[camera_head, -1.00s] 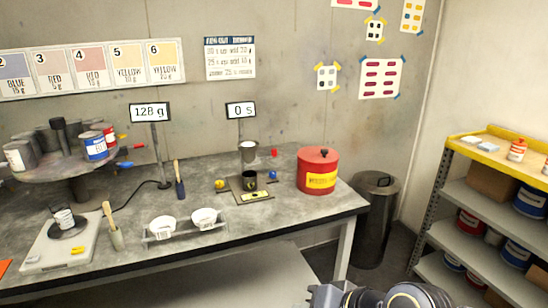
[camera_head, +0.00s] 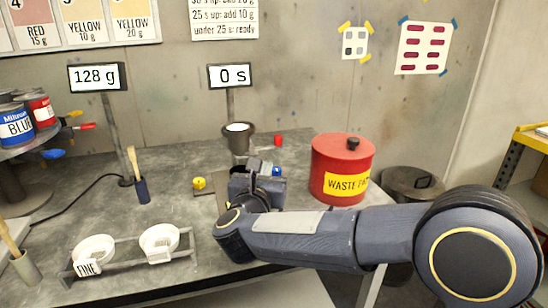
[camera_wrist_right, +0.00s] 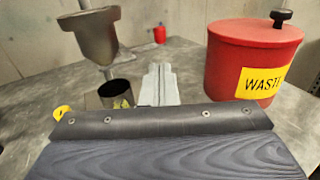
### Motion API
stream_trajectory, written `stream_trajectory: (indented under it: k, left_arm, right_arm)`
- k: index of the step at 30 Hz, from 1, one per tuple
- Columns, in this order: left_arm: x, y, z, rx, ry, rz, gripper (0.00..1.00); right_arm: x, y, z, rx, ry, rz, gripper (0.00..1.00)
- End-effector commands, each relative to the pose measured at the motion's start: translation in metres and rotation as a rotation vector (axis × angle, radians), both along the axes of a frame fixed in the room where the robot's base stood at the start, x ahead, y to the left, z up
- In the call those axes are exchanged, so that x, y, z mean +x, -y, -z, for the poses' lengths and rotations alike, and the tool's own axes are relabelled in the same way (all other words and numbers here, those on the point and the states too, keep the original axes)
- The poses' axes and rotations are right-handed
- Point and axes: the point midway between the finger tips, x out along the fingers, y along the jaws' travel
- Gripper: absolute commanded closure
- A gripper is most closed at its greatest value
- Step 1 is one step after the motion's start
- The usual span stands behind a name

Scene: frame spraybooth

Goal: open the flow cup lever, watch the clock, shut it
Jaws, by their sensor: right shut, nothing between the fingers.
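The grey flow cup (camera_head: 238,138) stands upright on its stand at the back of the bench, with pale contents at its top. It also shows at the upper left of the right wrist view (camera_wrist_right: 90,36). A small red piece (camera_head: 278,140) is to its right; I cannot tell whether it is the lever's end. The clock (camera_head: 230,76) above reads 0 s. A dark cup (camera_wrist_right: 117,93) stands under the flow cup's spout. My right gripper (camera_wrist_right: 158,70) is shut and empty, just right of the dark cup and below the flow cup. My left gripper is out of view.
The red waste can (camera_head: 342,170) stands close to the right of my right gripper. A small blue piece (camera_head: 276,171) and a yellow one (camera_head: 199,183) flank the stand. White bowls (camera_head: 160,242) sit in a rack at front left. A scale display (camera_head: 97,77) reads 128 g.

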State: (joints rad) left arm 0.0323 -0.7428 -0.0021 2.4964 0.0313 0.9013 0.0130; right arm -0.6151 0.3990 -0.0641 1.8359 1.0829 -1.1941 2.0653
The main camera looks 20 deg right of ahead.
Motion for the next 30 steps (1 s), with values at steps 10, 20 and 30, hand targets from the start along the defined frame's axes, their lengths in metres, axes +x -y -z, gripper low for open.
stream_trajectory:
  k: [10, 20, 30]
  left_arm:
    - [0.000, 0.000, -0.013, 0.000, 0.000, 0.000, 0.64]
    - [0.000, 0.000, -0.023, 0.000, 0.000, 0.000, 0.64]
    - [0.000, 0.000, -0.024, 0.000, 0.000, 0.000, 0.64]
  right_arm:
    - [0.063, 0.031, -0.001, -0.005, -0.003, 0.003, 1.00]
    - [0.111, 0.052, -0.001, -0.006, -0.002, -0.002, 1.00]
    - [0.119, 0.056, 0.001, -0.004, -0.001, -0.004, 1.00]
